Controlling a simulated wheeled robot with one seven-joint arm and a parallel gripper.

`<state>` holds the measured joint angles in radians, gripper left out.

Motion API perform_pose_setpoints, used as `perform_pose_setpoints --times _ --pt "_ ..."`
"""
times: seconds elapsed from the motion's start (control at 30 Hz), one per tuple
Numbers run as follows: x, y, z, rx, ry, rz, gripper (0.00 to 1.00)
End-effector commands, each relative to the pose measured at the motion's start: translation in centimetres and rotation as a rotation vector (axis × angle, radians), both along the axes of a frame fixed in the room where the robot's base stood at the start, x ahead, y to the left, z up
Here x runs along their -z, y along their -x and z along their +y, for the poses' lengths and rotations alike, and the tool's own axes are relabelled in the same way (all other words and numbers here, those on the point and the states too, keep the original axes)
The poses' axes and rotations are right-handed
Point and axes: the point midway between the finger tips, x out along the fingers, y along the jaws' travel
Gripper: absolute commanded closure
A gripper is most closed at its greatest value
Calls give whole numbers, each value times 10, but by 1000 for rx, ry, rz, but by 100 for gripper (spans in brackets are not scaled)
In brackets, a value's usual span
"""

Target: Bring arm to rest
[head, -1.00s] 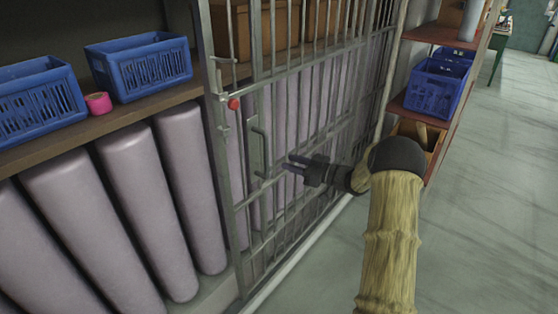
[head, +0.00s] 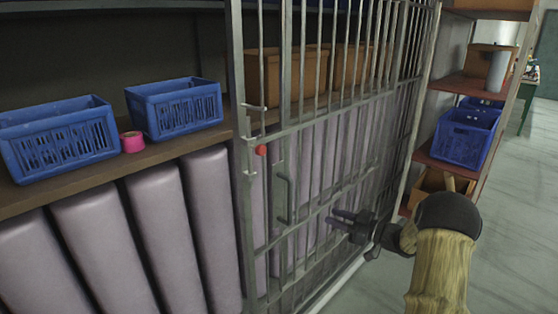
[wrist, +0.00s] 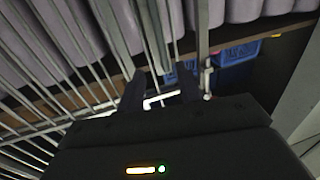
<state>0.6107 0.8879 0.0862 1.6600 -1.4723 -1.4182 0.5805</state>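My gripper (head: 336,222) is held in front of the barred metal gate (head: 295,130), to the right of its vertical handle (head: 284,198). In the head view a gap shows between the fingers and the handle. In the wrist view the two dark fingers of my gripper (wrist: 162,92) stand apart with nothing between them. My arm, in a tan sleeve, reaches in from the lower right. It is bent at a dark joint.
Left of the gate, a shelf (head: 55,190) holds blue crates (head: 60,140) and a pink roll (head: 132,142) above grey padded rolls (head: 135,240). A red-shelved rack (head: 462,85) with a blue crate (head: 466,138) stands right. Open floor (head: 515,220) lies far right.

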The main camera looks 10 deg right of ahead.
Motion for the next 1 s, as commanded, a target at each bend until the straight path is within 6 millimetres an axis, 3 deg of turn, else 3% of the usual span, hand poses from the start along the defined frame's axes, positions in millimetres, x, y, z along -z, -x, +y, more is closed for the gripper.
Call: perform_pose_setpoints --times 0.27,0.47,0.67,1.0 --pt "-20 -25 25 253 141 71 65" --pt "-25 -13 39 494 278 226 65" --pt "-16 39 52 674 398 453 65" --pt "14 189 90 778 527 931 65"
